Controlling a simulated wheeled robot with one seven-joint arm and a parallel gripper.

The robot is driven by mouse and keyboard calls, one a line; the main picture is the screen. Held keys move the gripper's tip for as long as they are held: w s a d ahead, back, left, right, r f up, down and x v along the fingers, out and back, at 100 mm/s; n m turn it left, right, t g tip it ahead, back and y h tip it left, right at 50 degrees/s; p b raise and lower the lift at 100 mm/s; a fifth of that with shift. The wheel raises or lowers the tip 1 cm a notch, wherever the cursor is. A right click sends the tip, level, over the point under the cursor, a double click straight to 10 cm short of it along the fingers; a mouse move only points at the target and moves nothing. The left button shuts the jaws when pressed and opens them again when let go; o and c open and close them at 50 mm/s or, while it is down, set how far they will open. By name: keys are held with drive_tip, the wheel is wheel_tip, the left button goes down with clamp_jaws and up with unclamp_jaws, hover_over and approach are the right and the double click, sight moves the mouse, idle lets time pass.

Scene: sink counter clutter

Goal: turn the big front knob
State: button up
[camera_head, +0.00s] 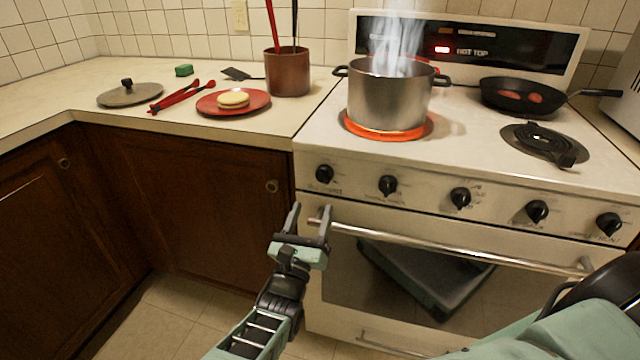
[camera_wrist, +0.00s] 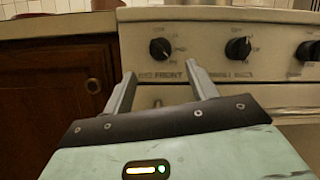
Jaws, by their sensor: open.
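A row of several black knobs runs along the white stove's front panel. The leftmost knob (camera_head: 325,174) has a label below it ending in "FRONT" in the wrist view (camera_wrist: 160,48). The second knob (camera_head: 387,186) also shows in the wrist view (camera_wrist: 238,48); its label is hard to read. My gripper (camera_head: 309,212) is open and empty, in front of the panel and below the leftmost knob. In the wrist view its fingertips (camera_wrist: 161,74) point at the panel just under that knob, apart from it.
A steaming pot (camera_head: 388,98) stands on a glowing red burner (camera_head: 350,128). A frying pan (camera_head: 515,98) sits at the back right. The oven handle (camera_head: 450,246) runs across below the knobs. The counter (camera_head: 60,85) is at left, with a red plate (camera_head: 208,103).

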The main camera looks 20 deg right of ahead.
sight(322, 181)
drive_tip(key=x, duration=0.7)
drive_tip(key=shift+w+d+r+p, duration=0.1)
drive_tip(key=shift+w+d+p, duration=0.15)
drive_tip(key=shift+w+p, duration=0.05)
drive_tip(key=shift+c, duration=0.4)
drive_tip(key=c, duration=0.9)
